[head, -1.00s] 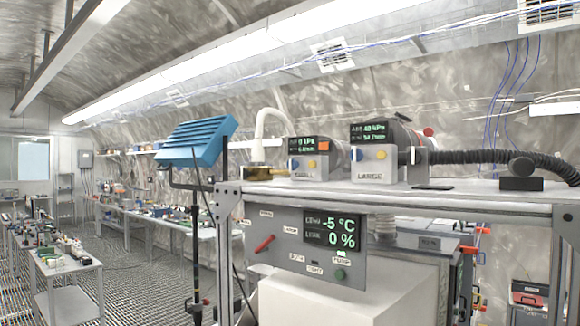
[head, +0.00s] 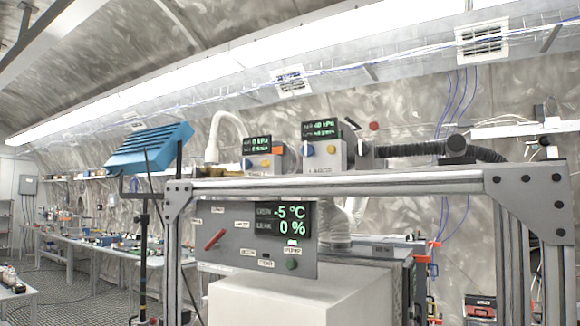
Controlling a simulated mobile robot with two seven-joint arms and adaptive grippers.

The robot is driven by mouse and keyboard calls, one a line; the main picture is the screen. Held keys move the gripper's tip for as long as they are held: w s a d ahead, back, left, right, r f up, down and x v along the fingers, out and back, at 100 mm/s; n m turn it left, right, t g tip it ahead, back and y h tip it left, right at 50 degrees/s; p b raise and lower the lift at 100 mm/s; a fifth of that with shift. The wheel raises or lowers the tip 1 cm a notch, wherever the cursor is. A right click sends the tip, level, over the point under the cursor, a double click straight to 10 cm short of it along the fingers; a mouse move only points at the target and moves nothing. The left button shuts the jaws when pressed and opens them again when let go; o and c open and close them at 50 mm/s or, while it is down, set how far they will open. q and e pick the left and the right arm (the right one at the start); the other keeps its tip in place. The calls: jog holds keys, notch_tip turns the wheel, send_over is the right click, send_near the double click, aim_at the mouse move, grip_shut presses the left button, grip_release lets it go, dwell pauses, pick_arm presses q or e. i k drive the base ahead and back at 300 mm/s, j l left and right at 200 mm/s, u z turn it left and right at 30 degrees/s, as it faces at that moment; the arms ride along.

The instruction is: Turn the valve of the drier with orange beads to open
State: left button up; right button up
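No drier with orange beads can be made out in the head view. A grey panel (head: 236,262) under the rack's top beam carries a slanted red lever (head: 215,239), a display (head: 283,222) reading -5 °C and 0 %, and a green button (head: 292,264). The labels beside the lever are too small to read surely. Neither of my grippers is in view.
The metal rack (head: 400,187) spans the front, with a white block (head: 300,296) below. A ribbed black hose (head: 405,149) runs right from the larger unit. A blue slatted panel (head: 150,150) stands left on a pole. Open grated floor (head: 85,298) lies further left.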

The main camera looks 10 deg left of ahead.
aim_at(245, 164)
jog(key=j+z, duration=0.25)
jog(key=z, duration=0.25)
jog(key=i+j+z, duration=0.1)
jog(key=j+z, duration=0.2)
jog(key=z, duration=0.2)
jog(key=j+z, duration=0.25)
jog(key=z, duration=0.25)
jog(key=k+j+z, duration=0.1)
jog(key=j+z, duration=0.15)
jog(key=z, duration=0.25)
